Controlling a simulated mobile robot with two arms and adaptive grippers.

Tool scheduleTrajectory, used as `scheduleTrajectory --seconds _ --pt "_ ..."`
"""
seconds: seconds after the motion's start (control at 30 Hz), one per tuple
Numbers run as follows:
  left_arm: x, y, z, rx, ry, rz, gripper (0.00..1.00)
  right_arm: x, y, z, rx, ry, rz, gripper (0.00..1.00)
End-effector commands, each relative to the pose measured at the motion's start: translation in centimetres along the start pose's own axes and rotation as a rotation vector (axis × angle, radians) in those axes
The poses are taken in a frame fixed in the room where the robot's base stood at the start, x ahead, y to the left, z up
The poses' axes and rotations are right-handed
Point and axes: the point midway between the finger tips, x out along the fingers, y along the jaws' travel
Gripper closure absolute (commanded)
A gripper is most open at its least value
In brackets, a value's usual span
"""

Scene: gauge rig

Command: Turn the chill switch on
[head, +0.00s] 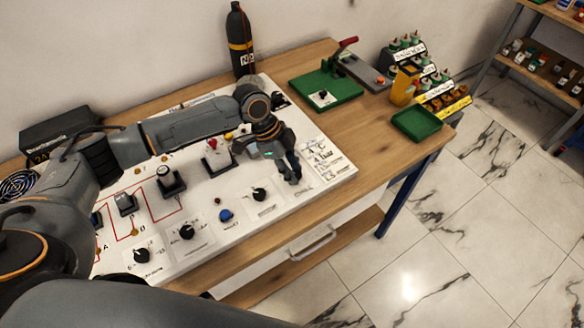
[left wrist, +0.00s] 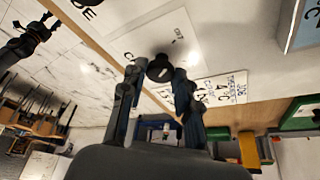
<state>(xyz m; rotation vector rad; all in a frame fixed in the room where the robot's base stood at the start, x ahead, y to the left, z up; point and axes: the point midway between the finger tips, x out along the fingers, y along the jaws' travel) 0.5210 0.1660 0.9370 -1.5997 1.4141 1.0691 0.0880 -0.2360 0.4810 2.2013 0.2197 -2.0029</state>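The chill switch is a black rotary knob (left wrist: 160,68) with a pale pointer line, on a white card with partly covered lettering in the left wrist view. "OFF" seems to be printed beside it. My left gripper (left wrist: 154,80) has its fingers apart, one on each side of the knob; I cannot tell whether either touches it. In the head view my left gripper (head: 291,178) is low over the right part of the white panel (head: 305,205) and hides the knob. A dark gripper-like shape (left wrist: 32,40), likely my right gripper, shows at the left edge of the wrist view.
Another black knob (head: 259,194) and a blue button (head: 226,215) sit left of my left gripper. A printed card (head: 322,156) lies to its right. A red-topped switch (head: 212,143), a green plate (head: 335,98) and a green tray (head: 417,124) are farther away.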

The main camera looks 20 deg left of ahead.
Motion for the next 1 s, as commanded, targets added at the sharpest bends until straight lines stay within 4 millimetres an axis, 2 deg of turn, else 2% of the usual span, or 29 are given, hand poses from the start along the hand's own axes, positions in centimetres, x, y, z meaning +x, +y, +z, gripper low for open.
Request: scheduleTrajectory --seconds 0.27,0.47,1.0 --pt "0.0 0.0 0.0 0.021 -0.001 0.010 1.00 0.1 0.0 0.1 0.000 -0.002 0.000 0.58" --pt "0.1 -0.1 0.0 0.102 0.001 0.044 1.00 0.4 -0.1 0.2 -0.001 -0.003 -0.001 0.58" --pt "0.3 -0.6 -0.2 0.548 0.003 0.227 1.00 2.5 -0.1 0.5 0.000 -0.004 -0.001 0.58"
